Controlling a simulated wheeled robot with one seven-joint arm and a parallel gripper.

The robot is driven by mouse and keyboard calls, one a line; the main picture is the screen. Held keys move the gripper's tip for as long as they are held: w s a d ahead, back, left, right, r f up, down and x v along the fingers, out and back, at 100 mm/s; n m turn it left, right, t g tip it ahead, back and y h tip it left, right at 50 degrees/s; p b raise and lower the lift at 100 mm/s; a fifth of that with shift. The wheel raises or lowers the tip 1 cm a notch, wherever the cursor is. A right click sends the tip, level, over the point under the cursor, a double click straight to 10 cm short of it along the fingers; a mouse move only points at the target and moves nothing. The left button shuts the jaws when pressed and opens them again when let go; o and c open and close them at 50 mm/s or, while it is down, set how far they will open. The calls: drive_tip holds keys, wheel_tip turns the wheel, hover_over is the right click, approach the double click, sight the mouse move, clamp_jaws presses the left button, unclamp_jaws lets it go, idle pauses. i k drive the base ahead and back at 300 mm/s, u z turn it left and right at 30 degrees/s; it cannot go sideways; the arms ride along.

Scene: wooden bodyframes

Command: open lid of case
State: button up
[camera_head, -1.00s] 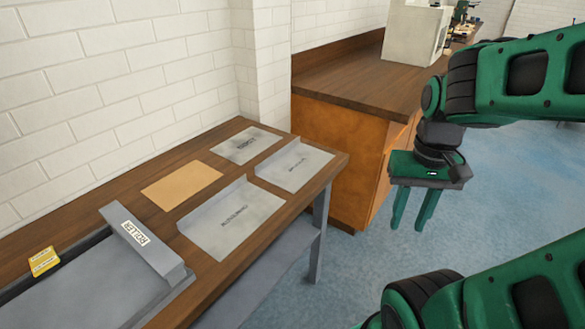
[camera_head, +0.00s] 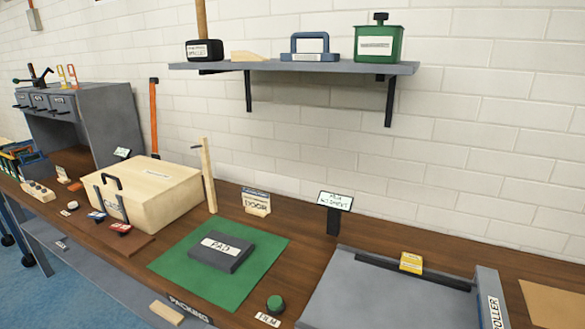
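The case (camera_head: 150,193) is a light wooden box on the workbench at the left of the head view. Its lid (camera_head: 160,176) looks closed, with a small white label on top. A black handle (camera_head: 110,182) and a white label reading like "CASE" show on its front side. My gripper is out of the head view now, so I cannot see its state or how near it is to the case.
A green mat (camera_head: 185,262) with a grey pad (camera_head: 222,252) lies right of the case. An upright wooden stick (camera_head: 208,175) stands close by its right side. A wall shelf (camera_head: 300,67) hangs above. A grey roller tray (camera_head: 370,296) is at the right.

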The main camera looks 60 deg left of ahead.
sight(140, 180)
drive_tip(key=u, duration=2.9)
drive_tip(key=k, duration=0.5)
drive_tip(key=u, duration=0.25)
drive_tip(key=i, duration=1.55)
drive_tip(key=z, duration=0.35)
